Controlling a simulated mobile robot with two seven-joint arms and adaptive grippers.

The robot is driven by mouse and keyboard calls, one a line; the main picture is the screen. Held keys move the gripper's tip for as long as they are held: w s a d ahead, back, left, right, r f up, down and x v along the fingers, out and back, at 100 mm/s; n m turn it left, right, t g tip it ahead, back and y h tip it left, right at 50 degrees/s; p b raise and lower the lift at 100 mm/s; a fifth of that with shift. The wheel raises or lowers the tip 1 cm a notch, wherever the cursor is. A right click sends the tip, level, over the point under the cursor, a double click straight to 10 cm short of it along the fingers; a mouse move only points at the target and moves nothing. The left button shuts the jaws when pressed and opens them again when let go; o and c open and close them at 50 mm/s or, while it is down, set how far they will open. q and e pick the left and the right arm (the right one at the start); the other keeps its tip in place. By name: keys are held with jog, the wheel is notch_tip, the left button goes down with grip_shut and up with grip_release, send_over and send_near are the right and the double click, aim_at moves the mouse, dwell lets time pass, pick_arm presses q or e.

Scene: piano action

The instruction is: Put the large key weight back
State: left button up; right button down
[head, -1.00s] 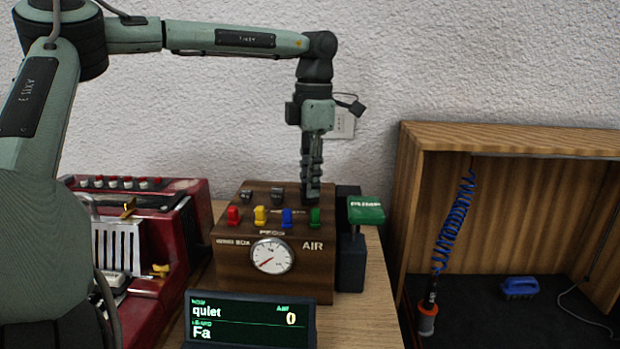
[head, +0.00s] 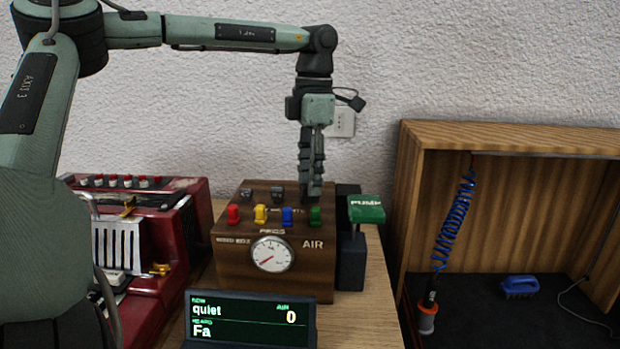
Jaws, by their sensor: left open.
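The wooden wind box (head: 275,272) stands on the table, with a gauge and red, yellow, blue and green pegs on it. Two small dark pieces (head: 247,194) (head: 277,193) sit on its top towards the back left; I cannot tell whether either is the large key weight. My left gripper (head: 313,190) points down over the back right of the box top, just behind the green peg (head: 314,216). It is open, its fingers seen nearly edge-on. Whether anything dark lies between or under the fingertips cannot be told. My right gripper is not in view.
A green PUMP pad (head: 366,209) stands right of the box. A red accordion-like instrument (head: 170,215) is at left, and a small display (head: 250,320) stands in front. At right, an open wooden cabinet (head: 510,138) holds a coiled-cord tool (head: 428,315) and a blue brush (head: 519,287).

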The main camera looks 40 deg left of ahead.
pick_arm(q)
notch_tip(320, 180, up, 11)
jog(key=shift+w+d+r, duration=0.15)
jog(key=shift+w+r, duration=0.05)
jog(key=shift+w, duration=0.05)
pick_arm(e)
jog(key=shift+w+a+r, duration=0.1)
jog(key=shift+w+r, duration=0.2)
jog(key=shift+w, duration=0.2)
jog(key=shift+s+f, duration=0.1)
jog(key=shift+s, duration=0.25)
